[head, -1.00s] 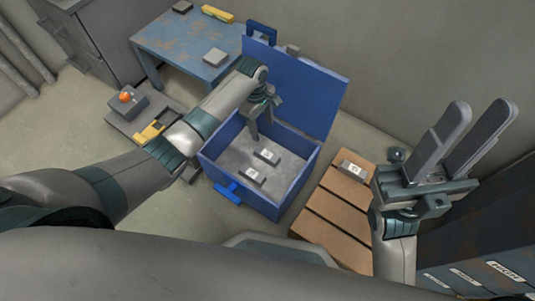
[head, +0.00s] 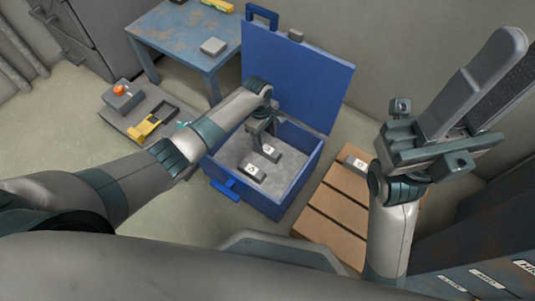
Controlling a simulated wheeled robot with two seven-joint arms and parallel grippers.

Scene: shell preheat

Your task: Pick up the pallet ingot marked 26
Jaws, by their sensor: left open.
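One grey ingot (head: 355,163) with a pale label lies on the far end of the wooden pallet (head: 337,209); its number is too small to read. My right gripper (head: 505,65) is raised to the right of the pallet, fingers pointing up and apart, with nothing between them. Its wrist stands just right of the ingot. My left gripper (head: 261,148) is open, reaching down into the blue chest (head: 294,193). Two labelled ingots lie in the chest, one (head: 270,154) close to the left fingertips and one (head: 251,173) nearer the front.
The chest's blue lid (head: 305,75) stands open behind. A worn blue table (head: 185,42) holds a grey block (head: 213,46). A low grey platform (head: 140,118) at left carries a box with an orange button and a yellow item. Dark labelled bins (head: 470,258) stand at lower right.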

